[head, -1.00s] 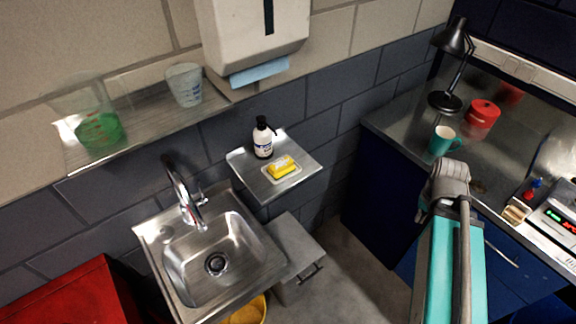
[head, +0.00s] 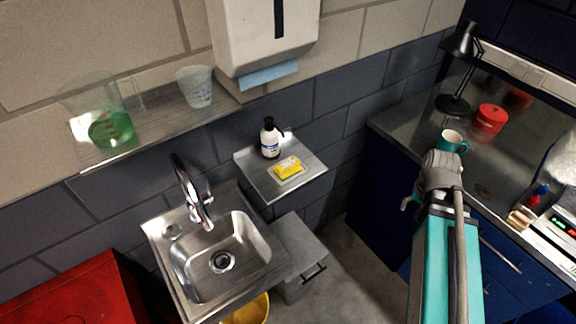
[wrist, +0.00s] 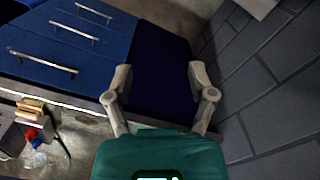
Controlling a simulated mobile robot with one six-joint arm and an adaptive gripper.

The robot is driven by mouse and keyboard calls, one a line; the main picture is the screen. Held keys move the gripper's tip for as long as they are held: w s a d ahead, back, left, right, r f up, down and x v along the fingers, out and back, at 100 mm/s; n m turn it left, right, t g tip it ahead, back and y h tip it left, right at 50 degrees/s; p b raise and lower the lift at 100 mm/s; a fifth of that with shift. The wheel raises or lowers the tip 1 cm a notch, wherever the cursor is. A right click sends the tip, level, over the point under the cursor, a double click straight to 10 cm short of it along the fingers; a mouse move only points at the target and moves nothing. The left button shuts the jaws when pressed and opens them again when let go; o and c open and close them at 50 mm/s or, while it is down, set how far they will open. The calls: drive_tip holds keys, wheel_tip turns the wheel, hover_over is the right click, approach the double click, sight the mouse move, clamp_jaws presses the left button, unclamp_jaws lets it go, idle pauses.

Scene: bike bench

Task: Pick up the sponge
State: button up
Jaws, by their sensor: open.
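The yellow sponge (head: 287,167) lies on a small pale dish (head: 291,176) on the small metal wall shelf (head: 262,180), right of the sink in the head view. My gripper (wrist: 160,82) shows in the wrist view with its two fingers spread wide and nothing between them. The sponge is not in the wrist view.
A white bottle (head: 270,139) stands behind the sponge on the same shelf. A steel sink with a faucet (head: 190,190) is at the left. A paper towel dispenser (head: 262,35) hangs above.

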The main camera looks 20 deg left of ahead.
drive_tip(key=w+a+r+m+p, duration=0.1)
drive_tip(key=w+a+r+p, duration=0.2)
drive_tip(key=a, duration=0.6)
drive_tip(key=shift+w+a+r+m, duration=0.3)
drive_tip(key=shift+w+a+r, duration=0.1)
drive_tip(key=shift+r, duration=0.15)
wheel_tip(320, 180, up, 9)
drive_tip(key=m+p, duration=0.4)
drive_tip(key=p, duration=0.5)
hover_over(288, 164)
drive_tip(key=shift+a+f, duration=0.15)
drive_tip(key=shift+f, duration=0.15)
wheel_tip(288, 164, down, 8)
drive_tip(key=b, duration=0.8)
drive_tip(key=shift+f, duration=0.2)
drive_tip(key=shift+b, duration=0.3)
drive_tip(key=shift+f+b, duration=2.5)
drive_tip(key=shift+f, duration=0.1)
